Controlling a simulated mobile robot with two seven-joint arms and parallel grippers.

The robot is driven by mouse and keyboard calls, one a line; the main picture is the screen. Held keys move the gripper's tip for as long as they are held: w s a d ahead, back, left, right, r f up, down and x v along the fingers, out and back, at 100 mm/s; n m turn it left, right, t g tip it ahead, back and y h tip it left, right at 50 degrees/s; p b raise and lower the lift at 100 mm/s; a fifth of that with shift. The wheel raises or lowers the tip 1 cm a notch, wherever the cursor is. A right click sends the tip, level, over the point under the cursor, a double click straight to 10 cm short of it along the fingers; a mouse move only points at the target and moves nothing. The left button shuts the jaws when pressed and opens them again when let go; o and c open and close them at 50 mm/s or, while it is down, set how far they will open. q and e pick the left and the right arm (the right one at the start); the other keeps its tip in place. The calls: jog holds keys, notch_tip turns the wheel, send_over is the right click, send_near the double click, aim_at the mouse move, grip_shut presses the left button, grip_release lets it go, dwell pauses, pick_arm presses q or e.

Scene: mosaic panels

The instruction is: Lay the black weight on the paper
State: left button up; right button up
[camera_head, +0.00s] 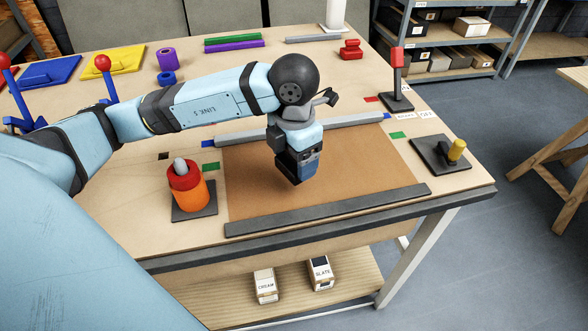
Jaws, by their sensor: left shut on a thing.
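The brown paper (370,164) lies flat on the wooden table. My left gripper (298,170) comes in from the left and points down over the middle of the paper. It is shut on a dark block, which I take to be the black weight (297,179); the fingers hide most of it. I cannot tell whether the block touches the paper. My right gripper is not in view.
A dark bar (330,208) lies along the paper's front edge and a grey bar (345,127) along its back. An orange and red cylinder (188,190) stands left of the paper. A yellow-knobbed stand (441,153) and a red-topped stand (397,85) are at right.

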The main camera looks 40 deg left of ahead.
aim_at(294, 171)
pick_arm(q)
jog(key=shift+f, duration=1.9)
jog(key=shift+f+b, duration=0.2)
jog(key=shift+b, duration=0.1)
jog(key=o, duration=1.5)
notch_tip(294, 171, up, 12)
jog(key=shift+r+p, duration=0.2)
jog(key=shift+p, duration=0.25)
jog(key=shift+s+f, duration=0.1)
